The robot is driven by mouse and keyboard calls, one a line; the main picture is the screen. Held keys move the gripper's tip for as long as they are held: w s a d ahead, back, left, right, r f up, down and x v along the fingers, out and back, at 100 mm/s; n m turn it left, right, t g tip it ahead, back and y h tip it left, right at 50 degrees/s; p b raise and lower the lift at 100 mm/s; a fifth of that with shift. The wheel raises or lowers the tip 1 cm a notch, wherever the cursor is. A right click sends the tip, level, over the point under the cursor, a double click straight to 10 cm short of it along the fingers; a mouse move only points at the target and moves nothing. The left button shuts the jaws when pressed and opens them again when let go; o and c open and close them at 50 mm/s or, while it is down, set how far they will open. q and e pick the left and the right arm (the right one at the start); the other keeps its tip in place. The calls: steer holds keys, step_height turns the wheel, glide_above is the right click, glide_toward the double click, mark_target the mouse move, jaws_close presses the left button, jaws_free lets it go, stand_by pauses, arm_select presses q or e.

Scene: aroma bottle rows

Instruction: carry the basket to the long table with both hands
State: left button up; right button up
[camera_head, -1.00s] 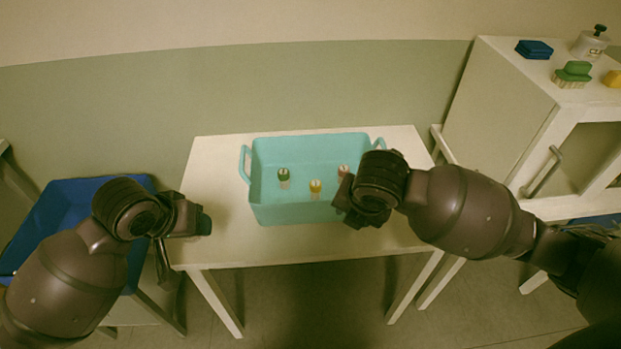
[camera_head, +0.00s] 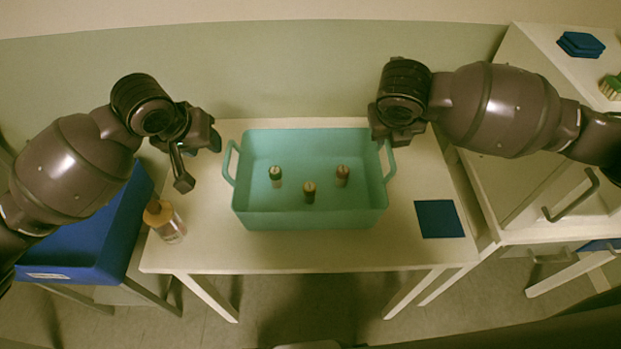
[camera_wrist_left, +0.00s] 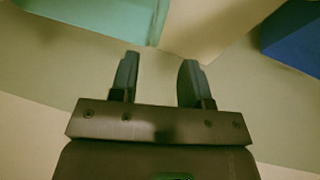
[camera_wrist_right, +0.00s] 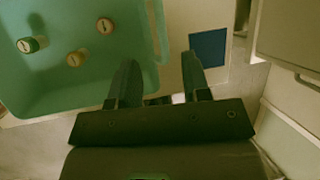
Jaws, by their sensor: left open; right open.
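The teal basket (camera_head: 310,218) stands on a small white table, with three small bottles inside: one green-capped (camera_head: 275,175), two with brownish caps (camera_head: 309,191) (camera_head: 342,175). It has a loop handle at each end, the left one (camera_head: 229,163) and the right one (camera_head: 389,160). My left gripper (camera_head: 200,160) is open and empty, above and left of the left handle. My right gripper (camera_wrist_right: 157,75) is open beside the basket's right end; in the head view its fingers are mostly hidden behind the wrist. The left wrist view shows a basket corner (camera_wrist_left: 120,18) beyond the open fingers.
An amber-capped bottle (camera_head: 166,222) stands at the table's left edge. A blue square (camera_head: 439,219) lies at the right on the white table (camera_head: 270,258). A blue bin (camera_head: 80,245) is at the left. A white cabinet (camera_head: 520,185) stands close on the right.

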mark_target(226, 159)
arm_select(q)
steer(key=shift+x, duration=5.45)
arm_select(e)
steer(key=shift+x, duration=5.5)
arm_select(q)
steer(key=shift+c, duration=0.4)
arm_select(e)
steer(key=shift+c, duration=0.4)
arm_select(q)
jaws_close()
arm_select(e)
jaws_close()
arm_select(q)
steer(key=shift+r, duration=0.1)
arm_select(e)
steer(key=shift+r, duration=0.1)
